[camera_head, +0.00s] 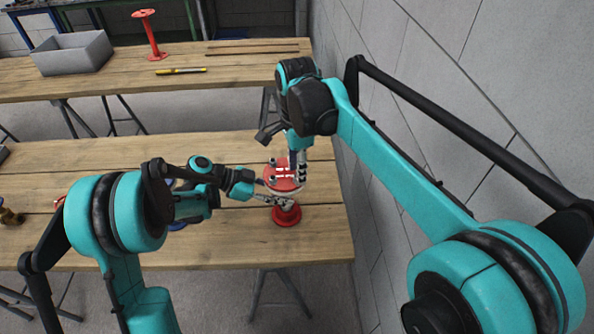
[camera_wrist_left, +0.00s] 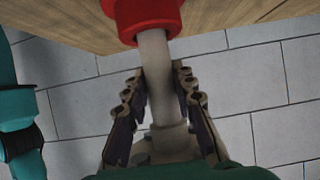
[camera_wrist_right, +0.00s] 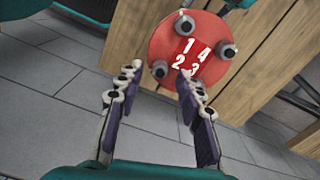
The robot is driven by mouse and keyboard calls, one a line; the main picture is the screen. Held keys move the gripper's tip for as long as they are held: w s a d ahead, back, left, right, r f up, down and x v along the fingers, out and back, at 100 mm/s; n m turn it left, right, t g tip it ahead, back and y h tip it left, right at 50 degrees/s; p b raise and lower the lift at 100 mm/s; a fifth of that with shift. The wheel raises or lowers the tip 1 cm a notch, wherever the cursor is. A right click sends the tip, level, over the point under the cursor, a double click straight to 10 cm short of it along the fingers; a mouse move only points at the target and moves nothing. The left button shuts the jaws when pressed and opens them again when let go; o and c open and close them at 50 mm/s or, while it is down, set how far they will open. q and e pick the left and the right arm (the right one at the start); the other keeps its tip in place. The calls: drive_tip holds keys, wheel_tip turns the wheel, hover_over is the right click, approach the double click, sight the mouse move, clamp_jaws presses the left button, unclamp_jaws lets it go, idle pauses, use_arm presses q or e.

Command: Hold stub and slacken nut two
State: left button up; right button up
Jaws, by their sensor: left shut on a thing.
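The stub stands upright at the right end of the near table, with a red flange (camera_head: 284,178) on top, a grey pipe (camera_wrist_left: 154,80) and a red base (camera_head: 287,215). My left gripper (camera_wrist_left: 160,76) is shut around the pipe; it also shows in the head view (camera_head: 290,202). In the right wrist view the flange (camera_wrist_right: 212,38) bears white numbers 1 to 4 and several dark nuts. Nut two (camera_wrist_right: 160,69) sits beside the number 2. My right gripper (camera_wrist_right: 158,74) is open above the flange, its fingertips on either side of nut two in that view.
A grey block wall (camera_head: 430,90) runs close along the right. The far table holds a grey bin (camera_head: 72,54), another red stub (camera_head: 150,35) and a yellow tool (camera_head: 181,71).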

drive_tip(key=shift+f, duration=0.6)
clamp_jaws()
